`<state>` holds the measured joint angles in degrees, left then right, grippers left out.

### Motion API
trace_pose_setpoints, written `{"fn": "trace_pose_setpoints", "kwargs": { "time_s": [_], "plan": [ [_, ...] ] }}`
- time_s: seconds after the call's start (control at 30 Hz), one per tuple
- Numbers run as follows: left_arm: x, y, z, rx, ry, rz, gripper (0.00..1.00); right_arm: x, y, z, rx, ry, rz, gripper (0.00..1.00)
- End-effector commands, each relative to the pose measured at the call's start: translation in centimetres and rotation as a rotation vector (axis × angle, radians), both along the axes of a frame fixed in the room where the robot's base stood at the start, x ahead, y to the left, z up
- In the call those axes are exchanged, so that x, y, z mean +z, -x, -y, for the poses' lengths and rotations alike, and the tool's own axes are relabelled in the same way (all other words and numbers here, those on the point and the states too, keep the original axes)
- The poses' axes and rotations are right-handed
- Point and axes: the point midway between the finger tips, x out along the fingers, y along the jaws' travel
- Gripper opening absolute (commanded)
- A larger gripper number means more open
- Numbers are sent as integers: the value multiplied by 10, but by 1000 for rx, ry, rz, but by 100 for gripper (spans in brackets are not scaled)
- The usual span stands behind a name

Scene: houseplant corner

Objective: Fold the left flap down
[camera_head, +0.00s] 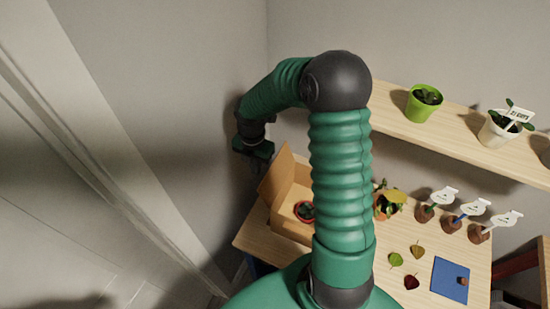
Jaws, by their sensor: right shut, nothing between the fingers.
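An open cardboard box (289,229) stands on the left end of the wooden table. Its left flap (275,177) stands up and leans outward, and a small potted plant (305,210) is inside. My right gripper (257,149) is shut and empty, close to the wall, above and to the left of the flap's top edge. Whether it touches the flap is hard to tell. My right arm crosses in front of the box and hides its right part. My left gripper is not in view.
The table (372,252) also holds a yellow-leaved plant (389,202), several loose leaves (396,259), a blue mat (450,280) and labelled small pots (452,220). A wall shelf (455,137) carries a green pot (422,104) and a white pot (496,132). The wall is close behind the gripper.

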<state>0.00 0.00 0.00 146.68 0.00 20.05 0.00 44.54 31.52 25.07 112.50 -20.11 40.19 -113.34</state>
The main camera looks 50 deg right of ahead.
Motion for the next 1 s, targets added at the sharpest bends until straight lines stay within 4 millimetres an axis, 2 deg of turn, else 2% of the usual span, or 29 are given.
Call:
{"fn": "trace_pose_setpoints", "kwargs": {
  "time_s": [0.3, 0.47, 1.0],
  "plan": [
    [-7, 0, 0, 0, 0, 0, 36, -20, 0, 1, 0, -1, -1, 0],
    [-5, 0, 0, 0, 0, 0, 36, -20, 3, 2, -1, 0, 0, 0],
    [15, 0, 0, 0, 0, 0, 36, -19, 40, 13, -2, -1, -1, 0]
  ]
}}
